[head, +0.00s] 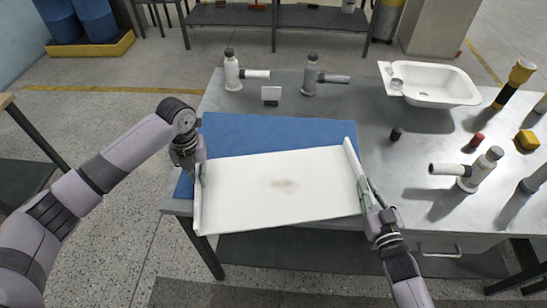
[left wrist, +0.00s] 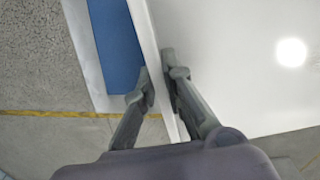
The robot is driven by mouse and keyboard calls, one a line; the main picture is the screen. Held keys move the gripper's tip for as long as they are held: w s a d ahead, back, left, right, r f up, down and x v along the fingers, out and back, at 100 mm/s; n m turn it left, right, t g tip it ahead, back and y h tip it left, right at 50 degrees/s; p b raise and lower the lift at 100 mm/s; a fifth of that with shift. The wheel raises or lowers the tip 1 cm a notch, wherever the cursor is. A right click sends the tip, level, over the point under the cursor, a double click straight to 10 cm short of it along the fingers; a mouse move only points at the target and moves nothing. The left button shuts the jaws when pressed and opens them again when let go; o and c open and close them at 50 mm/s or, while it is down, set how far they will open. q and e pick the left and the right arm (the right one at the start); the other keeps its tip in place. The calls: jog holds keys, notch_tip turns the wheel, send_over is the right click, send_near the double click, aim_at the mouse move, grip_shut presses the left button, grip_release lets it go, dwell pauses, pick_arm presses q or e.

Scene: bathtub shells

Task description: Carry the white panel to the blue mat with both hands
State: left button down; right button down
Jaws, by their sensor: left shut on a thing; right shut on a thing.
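The white panel (head: 290,200) has raised side edges and a faint brown smudge in its middle. It is held between my two grippers in front of and partly over the blue mat (head: 270,131), hiding the mat's near part. My left gripper (head: 200,170) is shut on the panel's left edge; the left wrist view shows its fingers (left wrist: 155,85) on either side of the thin white edge (left wrist: 154,60). My right gripper (head: 366,188) is shut on the panel's right edge. The mat also shows beside the panel in the left wrist view (left wrist: 115,45). Whether the panel touches the mat cannot be told.
The mat lies on a grey metal table (head: 360,105). A white basin (head: 438,86), another tap (head: 482,172), and small dark and red pieces (head: 477,140) are to the right.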

pick_arm(q)
jog(key=shift+a+f, duration=0.15)
jog(key=shift+f, duration=0.25)
pick_arm(e)
jog(key=shift+d+f, duration=0.15)
jog(key=shift+f, duration=0.25)
pick_arm(q)
jog(key=c, duration=2.1)
grip_release()
jog(key=shift+b, duration=0.3)
jog(key=shift+c, duration=0.2)
pick_arm(e)
jog(key=c, duration=2.1)
grip_release()
jog(key=shift+f, duration=0.1)
jog(key=shift+c, duration=0.2)
pick_arm(q)
jog(key=o, duration=0.5)
jog(key=shift+c, duration=0.2)
pick_arm(e)
jog(key=o, duration=0.5)
jog(key=shift+c, duration=0.2)
jog(key=shift+s, duration=0.2)
pick_arm(q)
notch_tip(320, 180, up, 12)
pick_arm(e)
jog(key=v, duration=1.1)
jog(key=shift+s, duration=0.35)
